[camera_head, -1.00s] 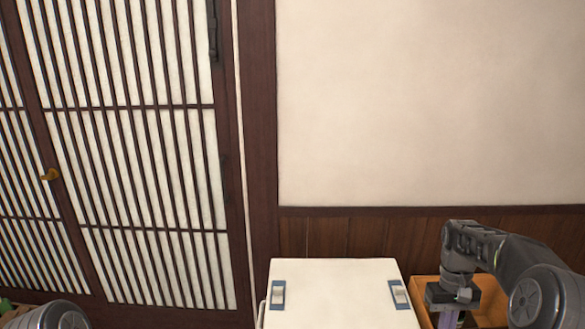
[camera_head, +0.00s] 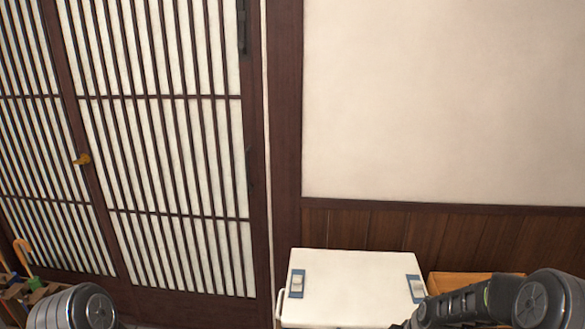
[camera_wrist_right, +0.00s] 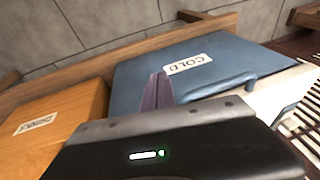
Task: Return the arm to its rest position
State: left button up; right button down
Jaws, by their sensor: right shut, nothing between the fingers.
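My right arm (camera_head: 465,305) comes in at the bottom right of the head view, low and partly cut off by the frame edge. My right gripper (camera_wrist_right: 157,92) shows in the right wrist view as narrow purple fingers, shut with nothing between them. It points toward a blue surface with a "COLD" label (camera_wrist_right: 188,65); I cannot tell whether it touches it. Part of my left arm (camera_head: 72,308) shows at the bottom left of the head view; the left gripper is outside the frame.
A white-lidded cooler (camera_head: 350,285) with two latches stands at the bottom centre. An orange-brown box (camera_head: 470,284) is beside it, partly behind my right arm; a labelled orange box (camera_wrist_right: 60,120) shows in the wrist view. Slatted doors (camera_head: 165,150) and an umbrella stand (camera_head: 25,290) are at left.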

jog(key=s+a+f+y, duration=0.1)
jog(key=s+a+f, duration=0.75)
jog(key=a, duration=0.25)
jog(key=s+a+f+g, duration=0.1)
jog(key=s+a, duration=0.3)
jog(key=s, duration=0.5)
jog(key=s+a+f+g+y, duration=0.1)
jog(key=s+a, duration=0.4)
jog(key=s, duration=0.4)
jog(key=shift+s+a+f+y, duration=0.2)
jog(key=shift+a+f+y, duration=0.05)
jog(key=shift+f+y, duration=0.1)
